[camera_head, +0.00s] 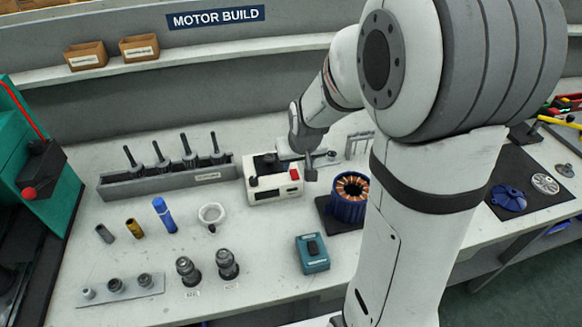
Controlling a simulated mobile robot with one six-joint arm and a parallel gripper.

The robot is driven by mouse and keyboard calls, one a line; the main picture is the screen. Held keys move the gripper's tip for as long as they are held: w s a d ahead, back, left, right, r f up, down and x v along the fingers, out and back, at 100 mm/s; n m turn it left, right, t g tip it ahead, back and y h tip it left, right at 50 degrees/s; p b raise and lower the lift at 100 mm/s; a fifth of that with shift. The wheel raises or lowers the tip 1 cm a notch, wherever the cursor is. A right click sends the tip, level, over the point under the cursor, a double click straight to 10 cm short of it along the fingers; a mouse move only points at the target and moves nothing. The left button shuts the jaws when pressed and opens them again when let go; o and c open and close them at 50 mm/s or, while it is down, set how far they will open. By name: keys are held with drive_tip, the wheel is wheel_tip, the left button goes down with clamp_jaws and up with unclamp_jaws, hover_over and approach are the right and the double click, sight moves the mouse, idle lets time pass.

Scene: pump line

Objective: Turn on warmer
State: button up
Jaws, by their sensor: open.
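The warmer appears to be the white box (262,196) on the bench below the MOTOR BUILD sign, with dark parts on top. A red switch (294,174) sits on its front at the right; I cannot tell the switch's position. My gripper (308,172) is open, pointing down at the box's right end, very close to the switch. I cannot tell whether a finger touches the box. My arm comes in from the upper right and hides part of the bench behind.
A long grey rack (170,180) with several upright dark tools stands left of the box. A blue motor housing with copper windings (351,187) stands close on the right. A teal box (312,254) lies in front.

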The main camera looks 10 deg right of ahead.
sight(294, 174)
drive_tip(key=shift+x, duration=3.05)
drive_tip(key=shift+c, duration=0.3)
clamp_jaws()
